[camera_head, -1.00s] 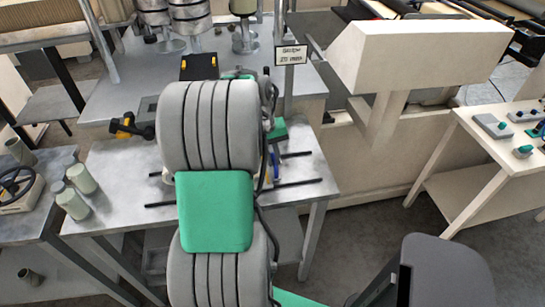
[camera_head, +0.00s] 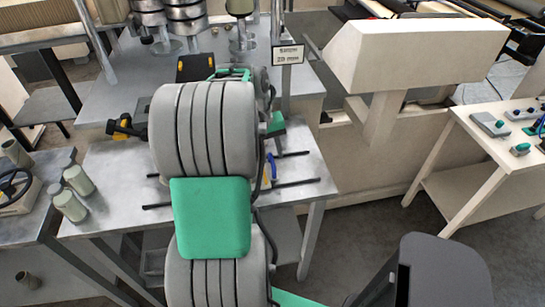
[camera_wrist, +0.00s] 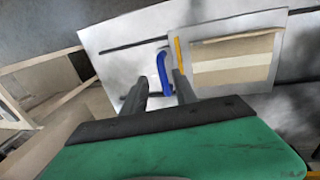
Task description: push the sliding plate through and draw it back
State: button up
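In the wrist view, a tan plate with a cream band (camera_wrist: 232,72) lies on the grey table, right of a yellow strip (camera_wrist: 178,52) and a curved blue piece (camera_wrist: 162,72). I take the tan piece as the sliding plate. My gripper (camera_wrist: 160,86) shows two dark fingers apart, with nothing held between them. The blue piece is in view beyond the gap, and the right fingertip lies near the yellow strip; contact cannot be told. In the head view my arm hides the gripper and most of the plate; the blue piece (camera_head: 272,167) shows at its right edge.
Dark rails (camera_head: 297,183) run across the grey table (camera_head: 313,165). A yellow-and-black tool (camera_head: 122,127) lies left of my arm. A sign post (camera_head: 288,54) stands behind. Cans (camera_head: 70,205) sit on the left table, and a cream machine (camera_head: 415,52) stands at right.

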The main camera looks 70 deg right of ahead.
jog(key=r, duration=0.3)
jog(key=w+r, duration=0.1)
jog(key=r, duration=0.1)
jog(key=shift+a+r, duration=0.3)
